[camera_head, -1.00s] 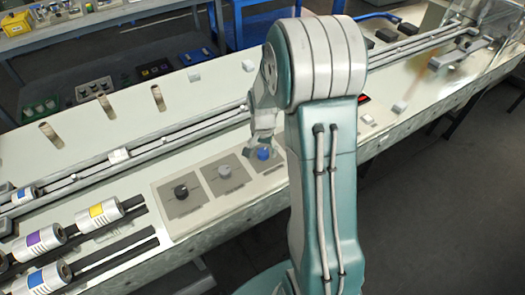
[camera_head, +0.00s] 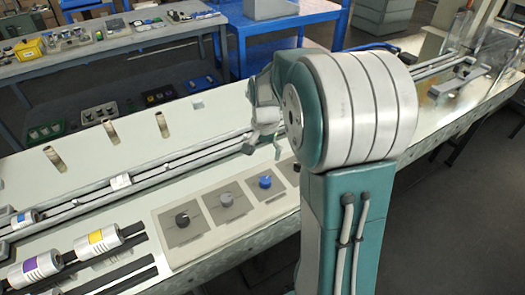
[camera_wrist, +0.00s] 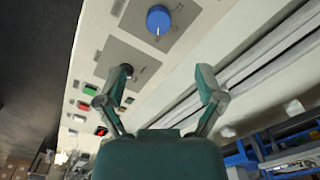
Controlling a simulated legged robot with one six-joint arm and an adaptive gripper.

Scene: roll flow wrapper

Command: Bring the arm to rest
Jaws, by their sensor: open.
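My arm rises at the right of the head view, bent at its big grey and teal joint. My gripper (camera_head: 262,146) hangs at its end above the bench, clear of the blue knob (camera_head: 265,181). In the wrist view my gripper (camera_wrist: 166,74) has its two fingers spread apart with nothing between them. The blue knob also shows there ahead of the fingers (camera_wrist: 158,18). A black knob (camera_head: 182,218) and a grey knob (camera_head: 226,198) sit on plates left of the blue one. A fourth plate is partly hidden behind my arm.
The long bench (camera_head: 215,245) carries parallel rails (camera_head: 165,172) behind the knobs. Rolls on dark bars, one with a yellow label (camera_head: 97,238), lie at the left. A blue table (camera_head: 300,25) and a grey table with small items stand behind. Coloured buttons (camera_wrist: 101,131) show in the wrist view.

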